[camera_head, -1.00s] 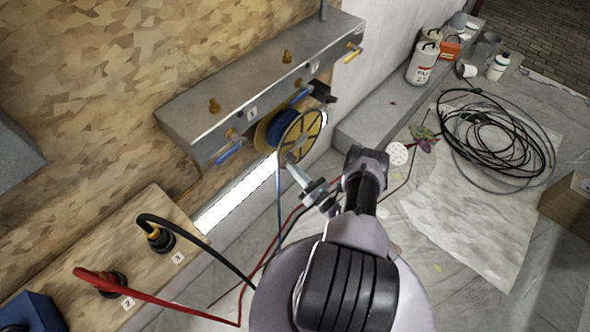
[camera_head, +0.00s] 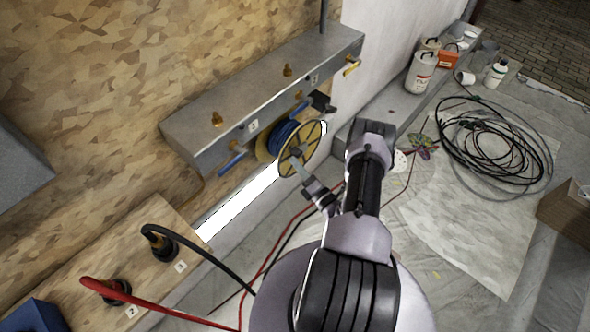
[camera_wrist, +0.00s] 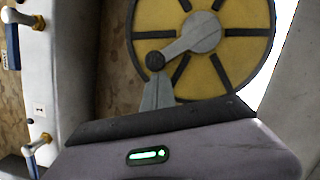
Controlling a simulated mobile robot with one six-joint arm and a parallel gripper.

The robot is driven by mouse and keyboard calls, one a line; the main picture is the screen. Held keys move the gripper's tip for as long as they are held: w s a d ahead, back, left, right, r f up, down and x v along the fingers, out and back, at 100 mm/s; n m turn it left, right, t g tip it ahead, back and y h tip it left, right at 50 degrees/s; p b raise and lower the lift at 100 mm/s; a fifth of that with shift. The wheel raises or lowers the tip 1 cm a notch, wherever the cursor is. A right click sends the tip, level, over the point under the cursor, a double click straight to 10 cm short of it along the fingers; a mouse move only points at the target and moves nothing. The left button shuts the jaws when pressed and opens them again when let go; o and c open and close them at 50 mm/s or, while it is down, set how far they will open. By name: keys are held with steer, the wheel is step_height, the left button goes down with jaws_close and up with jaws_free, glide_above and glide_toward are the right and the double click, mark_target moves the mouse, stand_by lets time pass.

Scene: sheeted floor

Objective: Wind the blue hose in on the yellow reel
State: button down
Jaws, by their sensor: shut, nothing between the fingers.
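The yellow reel (camera_head: 301,149) hangs below the grey metal shelf, its spoked face towards me. The blue hose (camera_head: 283,137) lies coiled on its drum; I see no strand hanging below it. In the wrist view the reel's yellow face (camera_wrist: 228,63) fills the top, with a grey crank arm (camera_wrist: 185,41) running from the hub to a dark knob (camera_wrist: 155,61) at lower left. My gripper (camera_head: 298,163) is at the reel's face; its narrow shut fingertips (camera_wrist: 157,80) are right at the knob's lower side. Whether they touch it I cannot tell.
The metal shelf (camera_head: 270,85) with brass fittings and blue and yellow valve levers is just above the reel. Red (camera_head: 180,314) and black (camera_head: 205,250) hoses run from the wooden ledge across the floor. A coiled black cable (camera_head: 490,150) lies on the right.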

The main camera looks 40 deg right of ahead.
steer(key=shift+d+r+m, duration=0.4)
steer(key=shift+r+m, duration=0.3)
steer(key=shift+m, duration=0.2)
steer(key=shift+w+d+r, duration=0.1)
steer(key=shift+d+r, duration=0.75)
steer(key=shift+d, duration=0.05)
